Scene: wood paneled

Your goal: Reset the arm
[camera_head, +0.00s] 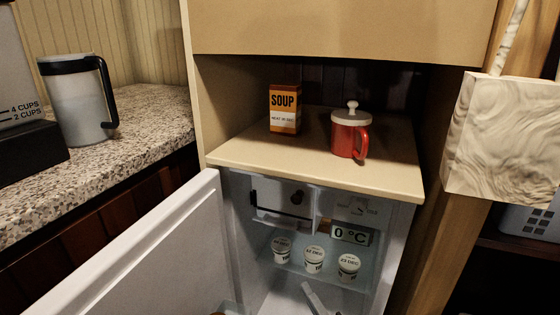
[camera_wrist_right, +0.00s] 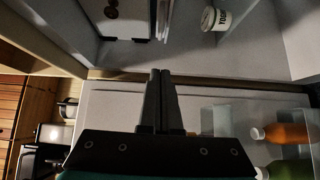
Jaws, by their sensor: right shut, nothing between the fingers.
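My right gripper (camera_wrist_right: 160,74) shows in the wrist view with its two dark fingers together and nothing between them. It is close to the open fridge, with the fridge interior at the top of that view and the door's inner side below. In the head view a pale slim piece (camera_head: 314,298) shows low in the fridge opening; I cannot tell if it is part of my right gripper. My left gripper is not in view.
The fridge door (camera_head: 150,260) stands open at left. Several yogurt cups (camera_head: 314,259) sit on a fridge shelf. A soup box (camera_head: 285,108) and red lidded mug (camera_head: 344,138) stand above. Bottles, one orange (camera_wrist_right: 288,133), are in the door. A blender jug (camera_head: 75,105) stands on the counter.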

